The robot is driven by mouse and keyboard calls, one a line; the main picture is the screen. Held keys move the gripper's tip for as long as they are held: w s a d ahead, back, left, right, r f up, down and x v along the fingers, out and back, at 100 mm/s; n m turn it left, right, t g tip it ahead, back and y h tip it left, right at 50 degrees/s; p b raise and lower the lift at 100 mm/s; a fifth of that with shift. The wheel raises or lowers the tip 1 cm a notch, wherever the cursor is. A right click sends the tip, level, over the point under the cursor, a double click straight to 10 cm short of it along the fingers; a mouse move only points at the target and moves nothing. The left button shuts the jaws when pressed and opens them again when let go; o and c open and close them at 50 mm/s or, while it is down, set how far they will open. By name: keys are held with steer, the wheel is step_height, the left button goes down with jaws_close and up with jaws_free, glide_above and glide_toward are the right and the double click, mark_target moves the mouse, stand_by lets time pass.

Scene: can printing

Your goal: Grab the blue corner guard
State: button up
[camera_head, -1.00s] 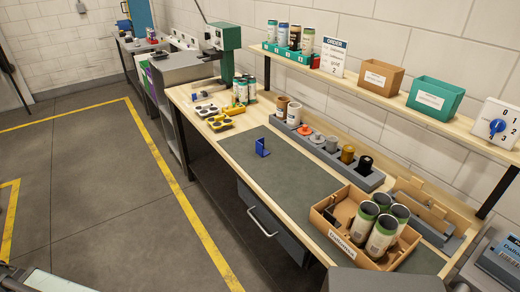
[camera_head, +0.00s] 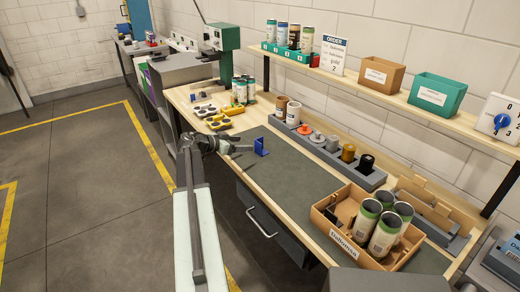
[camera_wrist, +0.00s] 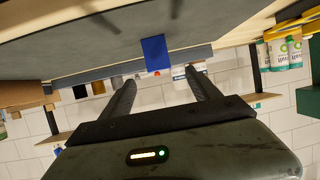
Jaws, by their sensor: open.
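The blue corner guard (camera_head: 261,147) stands on the dark mat of the workbench, toward the mat's far left part. It also shows in the wrist view (camera_wrist: 155,54), upside down, beyond my fingertips and roughly between them. My gripper (camera_head: 240,152) is open and empty, reaching from the left over the bench's front edge, a short gap to the left of the guard. In the wrist view my two fingers (camera_wrist: 160,80) are spread apart and touch nothing. The wrist view is inverted.
Yellow-and-black pieces (camera_head: 219,122) and several cans (camera_head: 239,91) lie left behind my gripper. A grey holder (camera_head: 367,176) with cups and knobs runs along the back. A cardboard tray of cans (camera_head: 342,244) stands at front right. The mat (camera_head: 298,176) between is clear.

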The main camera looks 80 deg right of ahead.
mark_target(258, 144)
steer(key=b+x, duration=0.2)
steer(key=x, duration=0.5)
steer(key=shift+s+f, duration=0.2)
steer(key=shift+s, duration=0.05)
steer(key=shift+r, duration=0.1)
steer(key=c, duration=1.4)
